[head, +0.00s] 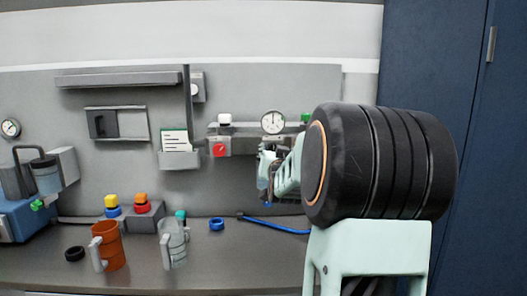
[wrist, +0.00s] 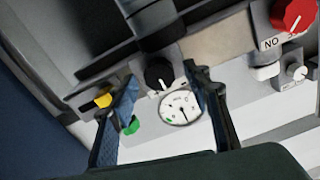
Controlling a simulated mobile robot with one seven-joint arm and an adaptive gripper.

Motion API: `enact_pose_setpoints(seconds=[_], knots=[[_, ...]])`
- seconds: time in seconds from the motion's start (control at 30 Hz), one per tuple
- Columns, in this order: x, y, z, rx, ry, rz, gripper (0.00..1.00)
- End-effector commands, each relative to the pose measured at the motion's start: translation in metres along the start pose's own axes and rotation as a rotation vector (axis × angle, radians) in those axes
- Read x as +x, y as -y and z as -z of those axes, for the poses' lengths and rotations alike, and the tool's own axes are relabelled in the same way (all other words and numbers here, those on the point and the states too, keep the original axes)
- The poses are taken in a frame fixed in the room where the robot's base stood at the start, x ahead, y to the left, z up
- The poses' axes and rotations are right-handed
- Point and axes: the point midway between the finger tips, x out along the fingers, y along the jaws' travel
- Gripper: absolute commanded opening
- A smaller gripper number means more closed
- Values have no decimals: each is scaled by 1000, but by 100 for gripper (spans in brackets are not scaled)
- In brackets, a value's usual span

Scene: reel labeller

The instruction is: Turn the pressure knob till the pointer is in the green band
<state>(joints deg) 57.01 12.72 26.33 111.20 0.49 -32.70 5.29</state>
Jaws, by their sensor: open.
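The pressure gauge (wrist: 180,108) is a round white dial in the wrist view, with a small green band near its lower left edge. Its thin dark pointer appears to lie away from the green, but the dial is small. The black pressure knob (wrist: 158,73), with a white mark, sits beside the gauge. My gripper (wrist: 160,78) is open, its two fingers on either side of the knob in the picture; I cannot tell whether they touch it. In the head view the gauge (head: 273,122) shows above my gripper (head: 265,178), which hides the knob.
A red knob (wrist: 293,14) and a small white-grey knob (wrist: 297,72) lie to the right in the wrist view. A green cap (wrist: 132,126) and a yellow part (wrist: 103,100) are near the left finger.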

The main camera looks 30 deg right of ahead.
Motion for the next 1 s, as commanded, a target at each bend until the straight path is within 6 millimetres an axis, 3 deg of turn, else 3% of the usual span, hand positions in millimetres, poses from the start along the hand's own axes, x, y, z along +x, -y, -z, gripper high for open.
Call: enact_pose_setpoints(seconds=[0.4, 0.77, 1.0], knots=[[6, 0, 0, 0, 1, 0, 44], [6, 0, 0, 0, 1, 0, 5], [6, 0, -1, 16, 0, 0, 2]])
